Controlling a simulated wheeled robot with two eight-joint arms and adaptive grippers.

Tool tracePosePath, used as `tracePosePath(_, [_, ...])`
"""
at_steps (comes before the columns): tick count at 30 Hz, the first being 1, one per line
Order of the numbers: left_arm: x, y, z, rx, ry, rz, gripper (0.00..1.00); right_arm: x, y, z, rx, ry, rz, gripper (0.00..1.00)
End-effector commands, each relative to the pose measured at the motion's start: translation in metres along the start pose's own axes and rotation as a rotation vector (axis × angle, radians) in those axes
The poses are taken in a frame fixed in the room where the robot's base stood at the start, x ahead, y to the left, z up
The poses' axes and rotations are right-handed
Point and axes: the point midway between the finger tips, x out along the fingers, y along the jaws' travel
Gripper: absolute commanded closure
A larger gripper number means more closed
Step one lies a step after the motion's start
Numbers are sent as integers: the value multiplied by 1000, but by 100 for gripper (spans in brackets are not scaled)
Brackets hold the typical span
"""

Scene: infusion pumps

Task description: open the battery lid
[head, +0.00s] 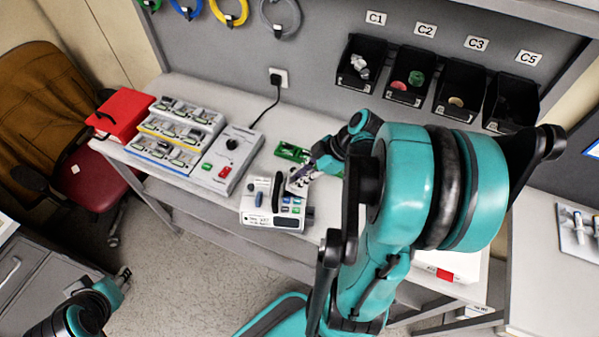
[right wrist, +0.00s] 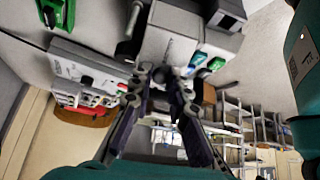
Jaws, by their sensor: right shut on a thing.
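The infusion pump (head: 272,219), a small white-grey device with buttons and a dark display, lies near the table's front edge. It also shows in the right wrist view (right wrist: 168,45) as a pale casing with green parts. My right gripper (head: 303,180) reaches to the pump's far right side. In the right wrist view its two dark fingers (right wrist: 158,72) come together at the casing's edge, shut on what appears to be the battery lid. The lid itself is mostly hidden by the fingers. My left gripper (head: 124,275) is low at the left, away from the table; its jaws are too small to read.
A grey box with a red switch (head: 225,171) stands left of the pump. A tray of parts (head: 172,138) and a red box (head: 122,115) lie farther left. A green circuit board (head: 292,151) lies behind the pump. Black bins (head: 408,82) hang on the wall.

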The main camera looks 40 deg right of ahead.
Motion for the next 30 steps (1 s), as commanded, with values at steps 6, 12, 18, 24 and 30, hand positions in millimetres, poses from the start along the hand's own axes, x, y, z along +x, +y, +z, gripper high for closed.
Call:
tracePosePath(6, [-1,0,0,0,0,0,60,0,-3,-1,-1,-1,-2,96])
tracePosePath(12, [0,0,0,0,0,0,60,0,-3,0,0,4,-2,96])
tracePosePath(18, [7,0,5,0,0,0,60,1,-3,1,1,49,-2,96])
tracePosePath(24, [8,0,6,0,0,0,60,0,-5,-1,-1,70,-2,96])
tracePosePath(30, [8,0,6,0,0,0,60,-1,-6,-1,-1,69,-2,96])
